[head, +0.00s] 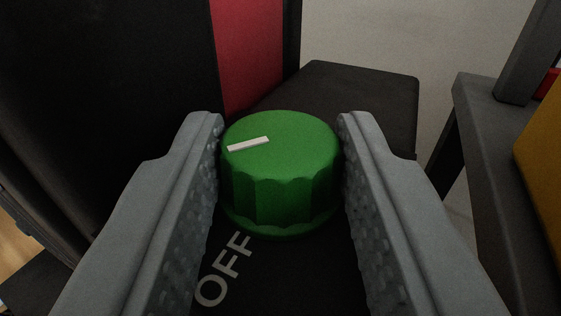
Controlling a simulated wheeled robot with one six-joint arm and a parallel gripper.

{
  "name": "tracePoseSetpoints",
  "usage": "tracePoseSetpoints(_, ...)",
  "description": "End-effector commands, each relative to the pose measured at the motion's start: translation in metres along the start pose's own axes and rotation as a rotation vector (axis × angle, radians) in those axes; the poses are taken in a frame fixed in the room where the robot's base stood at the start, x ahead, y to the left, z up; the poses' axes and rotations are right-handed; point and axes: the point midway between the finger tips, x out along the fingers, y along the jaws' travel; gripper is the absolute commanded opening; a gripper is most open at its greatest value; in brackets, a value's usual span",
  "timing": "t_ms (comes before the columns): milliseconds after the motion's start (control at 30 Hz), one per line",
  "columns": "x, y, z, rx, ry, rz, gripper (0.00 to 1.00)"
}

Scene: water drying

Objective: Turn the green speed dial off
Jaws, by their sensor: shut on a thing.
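The green speed dial (280,165) is in the middle of the head view, a round ribbed knob on a dark panel. A white pointer mark on its top runs toward the left, slightly downward. White letters reading OFF (223,270) are printed on the panel below and to the left of the dial. My gripper (281,150) is shut on the dial, with one grey finger on its left side and one on its right. The panel's other markings, if any, are hidden by the fingers and the dial.
A dark housing with a red strip (250,55) stands behind and left of the dial. A dark block (355,100) lies behind it. At the right is a dark grey frame (500,110) with a yellow thing (542,150). Pale floor shows at the back.

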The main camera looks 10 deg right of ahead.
Motion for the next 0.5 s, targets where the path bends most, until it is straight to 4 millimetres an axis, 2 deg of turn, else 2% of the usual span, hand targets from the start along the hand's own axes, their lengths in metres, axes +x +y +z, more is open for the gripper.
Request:
tracePoseSetpoints(433,-0.0002,-0.0003,-0.0009,0.0,0.0,-0.021,0.11)
tracePoseSetpoints(467,-0.0003,-0.0003,-0.0009,0.0,0.0,-0.021,0.4)
tracePoseSetpoints(500,-0.0003,-0.0002,-0.0008,0.0,0.0,-0.021,0.43)
